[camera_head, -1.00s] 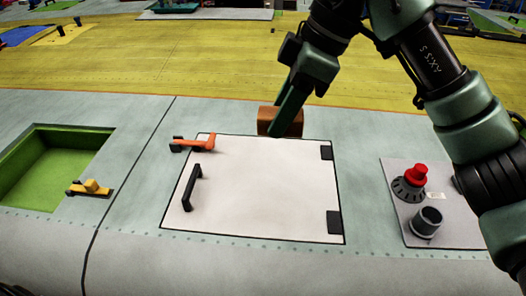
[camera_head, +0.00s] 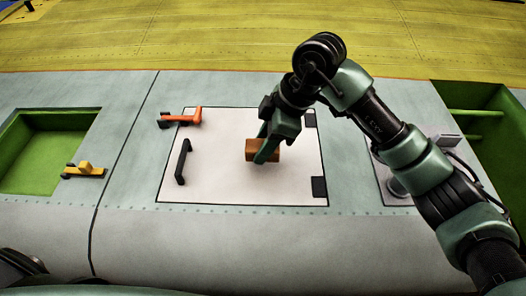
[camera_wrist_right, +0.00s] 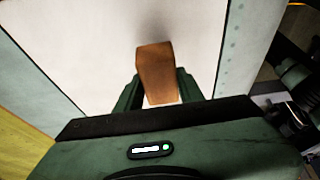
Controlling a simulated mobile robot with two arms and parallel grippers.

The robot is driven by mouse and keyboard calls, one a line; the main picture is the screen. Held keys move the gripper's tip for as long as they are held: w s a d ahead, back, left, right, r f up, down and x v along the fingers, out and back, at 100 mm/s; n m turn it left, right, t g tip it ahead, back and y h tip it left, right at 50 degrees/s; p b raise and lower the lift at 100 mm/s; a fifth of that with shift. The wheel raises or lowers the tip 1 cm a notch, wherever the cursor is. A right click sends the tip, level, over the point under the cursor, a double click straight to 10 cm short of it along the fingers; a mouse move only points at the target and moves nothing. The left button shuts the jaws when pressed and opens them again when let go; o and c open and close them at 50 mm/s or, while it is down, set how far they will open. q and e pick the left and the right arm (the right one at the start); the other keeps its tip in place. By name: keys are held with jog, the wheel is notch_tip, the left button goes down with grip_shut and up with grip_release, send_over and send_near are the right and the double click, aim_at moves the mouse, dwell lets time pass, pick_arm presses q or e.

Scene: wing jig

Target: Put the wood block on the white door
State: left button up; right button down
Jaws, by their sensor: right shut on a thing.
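The wood block (camera_head: 276,153) is a brown-orange block over the right part of the white door (camera_head: 220,180) in the head view. My right gripper (camera_head: 263,152) is shut on the block. The right wrist view shows the block (camera_wrist_right: 155,65) between the two green fingers, with the white door surface (camera_wrist_right: 80,40) behind it. I cannot tell whether the block touches the door. The door is closed, with a black handle (camera_head: 183,161) at its left and dark hinges on its right edge. The left gripper does not show clearly.
An orange latch (camera_head: 185,117) sits at the door's upper left corner. A green recess (camera_head: 45,150) with a yellow latch (camera_head: 84,170) is at the left. A grey control panel (camera_head: 398,198) is right of the door, partly behind my right arm. Another green recess (camera_head: 475,125) is at far right.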

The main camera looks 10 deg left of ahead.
notch_tip(320, 180, down, 4)
jog(key=shift+r+p, duration=0.2)
jog(key=shift+p, duration=0.3)
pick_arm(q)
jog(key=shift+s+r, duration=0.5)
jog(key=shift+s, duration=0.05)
pick_arm(e)
jog(key=shift+f, duration=0.2)
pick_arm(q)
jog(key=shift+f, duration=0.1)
pick_arm(e)
jog(key=c, duration=0.9)
grip_release()
jog(key=shift+f, duration=0.1)
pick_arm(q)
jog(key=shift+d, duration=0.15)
